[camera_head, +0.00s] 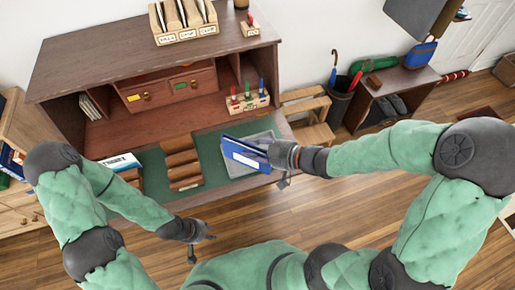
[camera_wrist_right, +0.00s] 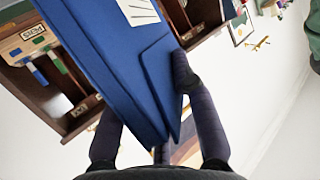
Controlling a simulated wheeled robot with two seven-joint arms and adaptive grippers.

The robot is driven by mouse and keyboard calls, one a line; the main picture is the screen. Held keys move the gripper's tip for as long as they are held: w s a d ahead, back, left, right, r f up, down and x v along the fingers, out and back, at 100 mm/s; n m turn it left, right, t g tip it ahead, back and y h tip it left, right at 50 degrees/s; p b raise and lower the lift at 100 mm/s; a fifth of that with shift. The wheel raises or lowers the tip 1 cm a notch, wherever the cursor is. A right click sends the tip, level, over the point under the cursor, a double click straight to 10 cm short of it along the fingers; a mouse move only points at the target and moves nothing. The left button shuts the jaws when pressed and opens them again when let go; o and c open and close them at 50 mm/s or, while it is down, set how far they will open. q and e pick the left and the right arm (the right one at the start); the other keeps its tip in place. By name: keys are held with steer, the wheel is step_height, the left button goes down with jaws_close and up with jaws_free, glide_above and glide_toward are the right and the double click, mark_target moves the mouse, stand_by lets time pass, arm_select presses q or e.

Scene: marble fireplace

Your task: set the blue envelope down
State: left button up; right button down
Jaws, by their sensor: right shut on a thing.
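The blue envelope (camera_head: 245,154) is held up at the right side of the desk in the head view, over or just above a grey tray (camera_head: 263,137). My right gripper (camera_head: 281,155) is shut on its right end. In the right wrist view the envelope (camera_wrist_right: 115,60) fills the middle, with a white label, between the two fingers of my right gripper (camera_wrist_right: 150,115). Whether it touches the tray cannot be told. My left gripper (camera_head: 201,247) hangs empty in front of the desk; its fingers appear apart.
The desk has a green mat (camera_head: 208,150) with brown rolls or blocks (camera_head: 182,165) left of the tray. A pen holder (camera_head: 247,102) stands behind the tray. A stack of papers (camera_head: 122,163) lies at the left.

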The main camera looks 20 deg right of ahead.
steer(key=w+d+f+b, duration=0.7)
steer(key=w+f, duration=0.3)
steer(key=f, duration=0.2)
steer(key=shift+w+d+f, duration=0.3)
steer(key=c, duration=1)
jaws_free()
